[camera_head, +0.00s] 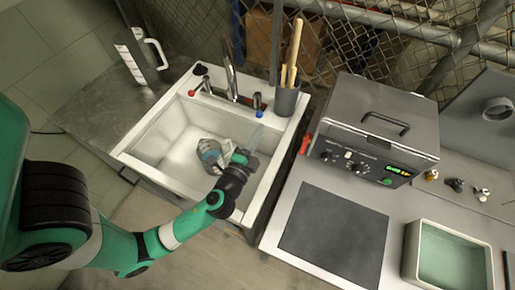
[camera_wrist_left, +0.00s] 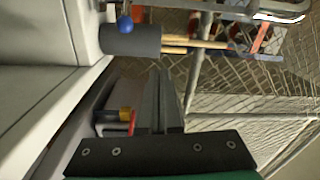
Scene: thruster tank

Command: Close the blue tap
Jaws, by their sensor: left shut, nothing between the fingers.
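The blue tap (camera_head: 260,112) stands at the right rear corner of the white sink (camera_head: 150,128), with a blue knob low on its front. The blue knob (camera_wrist_left: 125,24) also shows at the top of the left wrist view, in front of a grey cup. My left gripper (camera_head: 258,132) is above the right part of the sink, its thin fingers pointing toward the blue tap. The fingers (camera_wrist_left: 161,75) are shut and empty, and the knob appears apart from them. My right gripper is not in view.
A grey cup (camera_head: 287,100) with wooden handles stands just behind and right of the blue tap. A red-marked tap (camera_head: 192,92) and a spout (camera_head: 232,82) are farther left. A crumpled object (camera_head: 210,153) lies in the sink. A grey appliance (camera_head: 368,128) is at right.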

